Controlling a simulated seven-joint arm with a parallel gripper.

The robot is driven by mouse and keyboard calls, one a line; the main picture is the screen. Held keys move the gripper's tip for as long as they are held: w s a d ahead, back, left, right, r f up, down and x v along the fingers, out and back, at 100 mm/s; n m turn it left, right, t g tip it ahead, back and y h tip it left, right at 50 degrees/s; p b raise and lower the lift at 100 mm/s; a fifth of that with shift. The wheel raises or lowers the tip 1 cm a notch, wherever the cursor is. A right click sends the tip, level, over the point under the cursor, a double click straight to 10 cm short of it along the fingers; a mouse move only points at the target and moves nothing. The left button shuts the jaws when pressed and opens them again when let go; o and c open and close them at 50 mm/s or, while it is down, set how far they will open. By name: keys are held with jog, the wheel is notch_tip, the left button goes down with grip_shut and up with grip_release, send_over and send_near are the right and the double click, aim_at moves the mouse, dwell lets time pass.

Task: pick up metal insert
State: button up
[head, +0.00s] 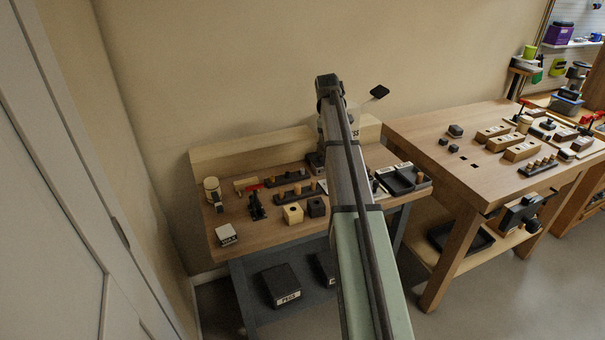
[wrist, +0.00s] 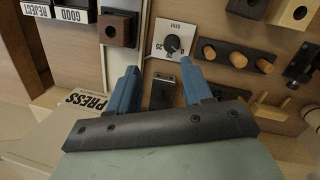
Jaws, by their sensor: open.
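In the wrist view my gripper (wrist: 158,67) is open, with two blue fingers apart. A small dark grey metallic block (wrist: 162,94) shows between the fingers, with a lighter top end marked by small dark spots. It looks like the metal insert, but I cannot be sure. I see no contact between it and the fingers; its lower end is hidden by my gripper's dark crossbar. In the head view my own arm reaches over the bench and hides this area; the gripper cannot be made out there.
A rack with wooden pegs (wrist: 236,60) stands to the right. A PRESS label (wrist: 88,101) is at left. A second bench (head: 440,125) stands right in the head view.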

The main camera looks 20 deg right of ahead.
jog(key=w+a+n+t+y, duration=0.1)
jog(key=w+a+n+y, duration=0.15)
jog(key=w+a, duration=0.65)
send_over(302, 169)
jog(key=shift+n+h, duration=0.25)
jog(key=f, duration=0.7)
jog(key=shift+s+a+f, duration=0.2)
jog(key=shift+f, duration=0.05)
jog(key=shift+w+d+f, duration=0.1)
jog(key=shift+d+f, duration=0.05)
jog(key=shift+f, duration=1.4)
jog(key=shift+w+d+f, duration=0.1)
jog(key=shift+f, duration=1.45)
grip_shut()
